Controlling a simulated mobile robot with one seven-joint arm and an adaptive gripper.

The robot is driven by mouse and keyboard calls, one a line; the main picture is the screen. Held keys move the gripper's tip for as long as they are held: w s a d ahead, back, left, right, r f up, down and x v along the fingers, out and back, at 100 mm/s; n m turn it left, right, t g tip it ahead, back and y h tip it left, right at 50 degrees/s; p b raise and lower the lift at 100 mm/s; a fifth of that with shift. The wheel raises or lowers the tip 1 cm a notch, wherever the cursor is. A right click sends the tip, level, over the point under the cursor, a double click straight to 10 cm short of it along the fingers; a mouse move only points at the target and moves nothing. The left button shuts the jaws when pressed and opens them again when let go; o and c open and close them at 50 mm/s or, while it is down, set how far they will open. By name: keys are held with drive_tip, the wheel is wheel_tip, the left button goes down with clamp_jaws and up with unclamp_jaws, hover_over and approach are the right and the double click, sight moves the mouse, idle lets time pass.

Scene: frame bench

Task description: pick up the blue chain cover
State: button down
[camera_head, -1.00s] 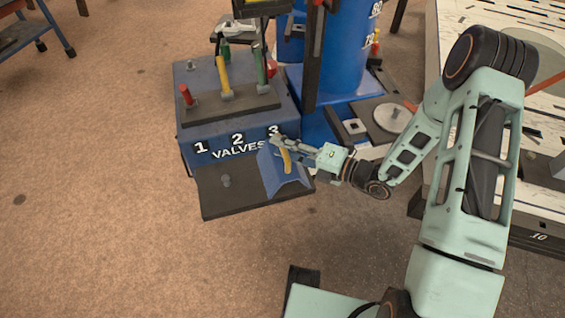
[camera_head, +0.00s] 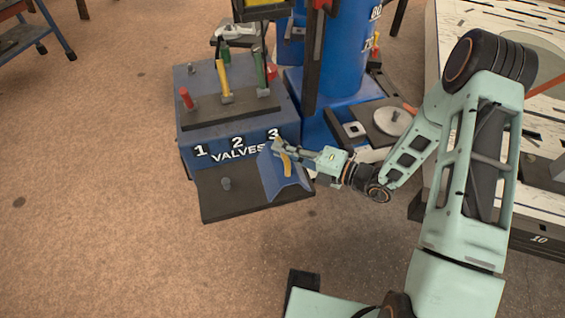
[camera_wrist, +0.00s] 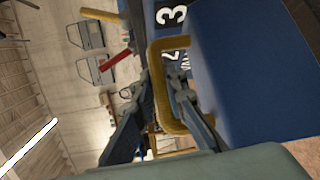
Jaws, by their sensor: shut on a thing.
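The blue chain cover (camera_head: 268,176) is an angled blue piece with a curved yellow handle (camera_head: 286,164). It is over the dark plate in front of the valve box; I cannot tell whether it touches the plate. My gripper (camera_head: 284,149) comes from the right and is shut on the handle. In the wrist view, the yellow handle (camera_wrist: 157,85) passes between the fingers of my gripper (camera_wrist: 163,80), and the blue cover (camera_wrist: 250,70) fills the right side. The cover's underside is hidden.
The blue valve box (camera_head: 190,130), marked 1, 2, 3 and VALVES, stands just behind, with red, yellow and green levers on top. The dark plate (camera_head: 222,207) has a small knob. A blue column (camera_head: 345,60) stands behind right. Floor at left (camera_head: 90,200) is clear.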

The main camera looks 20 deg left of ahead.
drive_tip(key=shift+r, duration=0.2)
drive_tip(key=shift+r, duration=0.5)
wheel_tip(320, 180, up, 2)
drive_tip(key=shift+r+p, duration=0.25)
drive_tip(key=shift+p, duration=0.5)
drive_tip(key=s+d+r+p, duration=0.1)
drive_tip(key=d+r+p, duration=0.1)
drive_tip(key=d+r, duration=0.2)
drive_tip(key=s+d+r+p, duration=0.2)
drive_tip(key=d+r, duration=0.3)
drive_tip(key=d, duration=0.4)
drive_tip(key=shift+d+r+p, duration=0.15)
drive_tip(key=shift+d+p, duration=0.15)
drive_tip(key=shift+p, duration=0.15)
drive_tip(key=shift+s, duration=0.1)
